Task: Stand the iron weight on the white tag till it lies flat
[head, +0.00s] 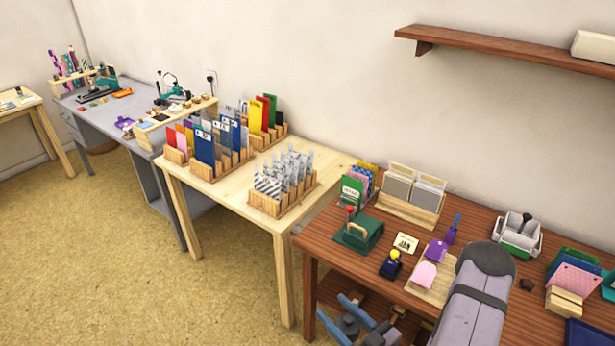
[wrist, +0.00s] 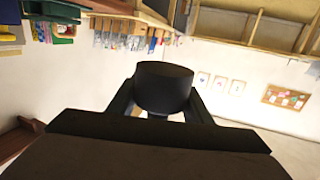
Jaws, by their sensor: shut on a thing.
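The iron weight (wrist: 164,86) is a dark, near-black cylinder in the middle of the wrist view. My gripper (wrist: 162,108) is shut on it, with one dark finger on each side. The weight is held up, and nothing shows touching it except the fingers. In the head view my grey arm reaches over the brown table, and I cannot make out the gripper or the weight there. A small pale card with dark marks (head: 405,243) lies on the brown table; I cannot tell whether it is the white tag or whether it lies flat.
The brown table (head: 338,262) holds a green press (head: 359,232), a yellow-topped dark stamp (head: 391,264), a purple pad (head: 436,251), a pink pad (head: 426,275) and a grey-white caddy (head: 518,236). Racks of cards stand at its back. A pale wooden table stands to the left.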

